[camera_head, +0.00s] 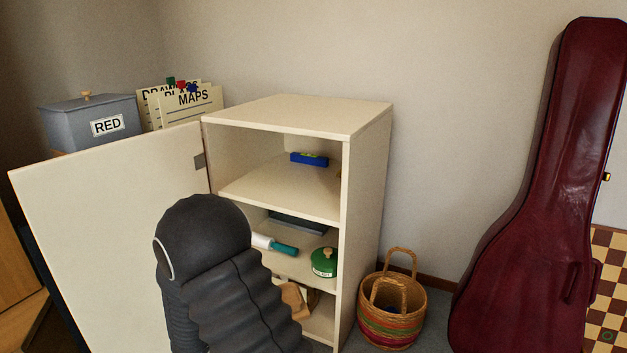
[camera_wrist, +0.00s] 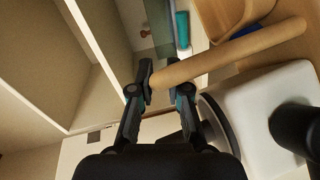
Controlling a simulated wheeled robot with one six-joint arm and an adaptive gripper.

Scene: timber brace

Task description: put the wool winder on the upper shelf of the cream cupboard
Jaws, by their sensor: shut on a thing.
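My gripper (camera_wrist: 167,82) is shut on a pale wooden rod (camera_wrist: 235,52), seemingly the wool winder, which slants up to the right in the wrist view. In the head view my dark arm hides the gripper and most or all of the winder. The cream cupboard (camera_head: 366,160) stands in the middle with its door (camera_head: 105,230) swung open to the left. Its upper shelf (camera_head: 270,190) holds a small blue object (camera_head: 309,159) toward the back. In the wrist view the cupboard's cream panels lie beyond and left of the fingers.
The shelf below holds a green tin (camera_head: 324,262), a teal-and-white object (camera_head: 283,248) and a dark flat item (camera_head: 298,223). A striped basket (camera_head: 391,325) and a red instrument case (camera_head: 530,200) stand to the right. The upper shelf's front and left are clear.

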